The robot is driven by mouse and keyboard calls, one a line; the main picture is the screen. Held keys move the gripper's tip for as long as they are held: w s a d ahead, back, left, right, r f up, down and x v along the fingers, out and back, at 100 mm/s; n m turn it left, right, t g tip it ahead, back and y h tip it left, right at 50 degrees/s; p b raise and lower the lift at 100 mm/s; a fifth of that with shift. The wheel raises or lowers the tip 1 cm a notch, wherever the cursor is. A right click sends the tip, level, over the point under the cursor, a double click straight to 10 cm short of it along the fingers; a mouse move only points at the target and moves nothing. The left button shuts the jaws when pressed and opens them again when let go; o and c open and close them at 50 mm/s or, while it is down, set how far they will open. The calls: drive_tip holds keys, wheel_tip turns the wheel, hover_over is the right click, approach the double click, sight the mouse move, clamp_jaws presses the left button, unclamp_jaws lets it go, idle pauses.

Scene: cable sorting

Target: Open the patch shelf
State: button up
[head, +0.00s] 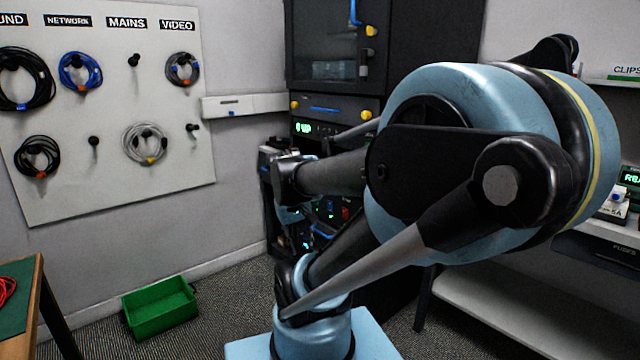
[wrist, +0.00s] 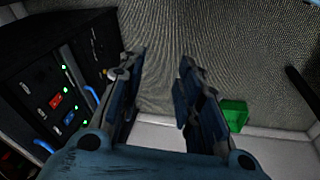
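A dark equipment rack (head: 405,45) stands at the back, partly hidden by my arm in the head view. Its lower part holds a front panel (head: 330,208) with green lights and coloured connectors. In the wrist view this panel (wrist: 40,88) is at the left, with blue handle-like pieces (wrist: 92,95) at its edge. I cannot tell for sure which unit is the patch shelf.
A green bin (head: 160,312) sits on the carpet; it also shows in the wrist view (wrist: 235,113). A pegboard (head: 110,165) with coiled cables hangs at left. A table (head: 33,290) is at lower left, and a white shelf unit (head: 520,310) at right.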

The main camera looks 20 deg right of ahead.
drive_tip(key=w+d+r+n+h, duration=0.1)
drive_tip(key=w+d+r+h, duration=0.15)
drive_tip(key=w, duration=0.45)
drive_tip(key=w+d+r+t+h, duration=0.1)
drive_tip(key=w+d+h, duration=0.15)
drive_tip(key=w, duration=0.45)
drive_tip(key=w+d+r+n+h, duration=0.1)
drive_tip(key=w+d+r, duration=0.15)
drive_tip(key=w, duration=0.45)
drive_tip(key=w+d+f+n+t+h, duration=0.1)
drive_tip(key=w+f+h, duration=0.15)
drive_tip(key=w, duration=0.75)
drive_tip(key=w+f+t+h, duration=0.15)
drive_tip(key=w+h, duration=0.25)
drive_tip(key=w, duration=0.6)
drive_tip(key=x, duration=1.7)
drive_tip(key=shift+d, duration=0.25)
drive_tip(key=shift+c, duration=0.2)
